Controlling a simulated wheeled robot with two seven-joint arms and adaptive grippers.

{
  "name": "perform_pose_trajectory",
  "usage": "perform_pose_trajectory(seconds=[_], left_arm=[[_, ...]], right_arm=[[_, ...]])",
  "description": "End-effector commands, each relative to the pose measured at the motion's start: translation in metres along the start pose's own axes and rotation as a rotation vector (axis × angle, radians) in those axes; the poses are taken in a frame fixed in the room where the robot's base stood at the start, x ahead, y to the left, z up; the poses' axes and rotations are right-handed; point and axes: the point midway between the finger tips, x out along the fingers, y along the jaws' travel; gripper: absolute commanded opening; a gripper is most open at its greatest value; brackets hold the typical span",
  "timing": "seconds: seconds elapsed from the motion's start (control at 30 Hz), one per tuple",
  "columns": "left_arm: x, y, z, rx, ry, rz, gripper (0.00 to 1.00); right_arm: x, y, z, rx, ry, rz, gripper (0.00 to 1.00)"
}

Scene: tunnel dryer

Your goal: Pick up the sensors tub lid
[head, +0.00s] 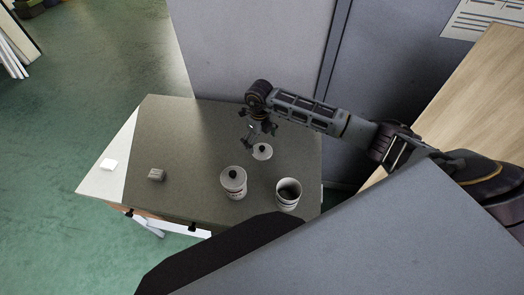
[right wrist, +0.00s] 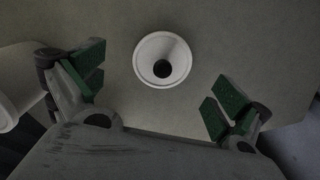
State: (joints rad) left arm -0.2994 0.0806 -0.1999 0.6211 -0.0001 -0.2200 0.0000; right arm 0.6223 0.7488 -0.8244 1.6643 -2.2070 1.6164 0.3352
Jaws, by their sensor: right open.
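A loose round white lid with a dark knob (head: 262,152) lies on the grey-brown table top, and it also shows in the right wrist view (right wrist: 149,66). An open white tub (head: 288,204) with a dark inside stands in front of it, to the right. My right gripper (head: 257,133) is above the lid, just behind it in the head view. In the right wrist view its green-padded fingers (right wrist: 160,90) are spread wide and empty, with the lid apart from them, ahead of the gap. My left gripper is not in view.
A second white tub (head: 234,190) with its lid on stands left of the open tub. Grey panels (head: 255,55) rise behind the table. The table's back left is clear.

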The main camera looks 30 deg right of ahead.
Motion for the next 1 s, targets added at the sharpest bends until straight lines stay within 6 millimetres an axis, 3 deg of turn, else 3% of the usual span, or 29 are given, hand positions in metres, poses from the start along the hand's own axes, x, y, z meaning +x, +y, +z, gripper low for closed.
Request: perform_pose_trajectory(seconds=[0.17,0.6,1.0], left_arm=[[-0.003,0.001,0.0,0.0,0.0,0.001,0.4],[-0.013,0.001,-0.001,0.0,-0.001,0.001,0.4],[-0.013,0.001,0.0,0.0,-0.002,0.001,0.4]], right_arm=[[0.007,-0.001,0.0,0.001,0.001,0.002,1.0],[0.049,-0.006,0.002,0.0,0.001,0.001,1.0],[0.052,-0.006,0.002,0.0,0.0,0.0,1.0]])
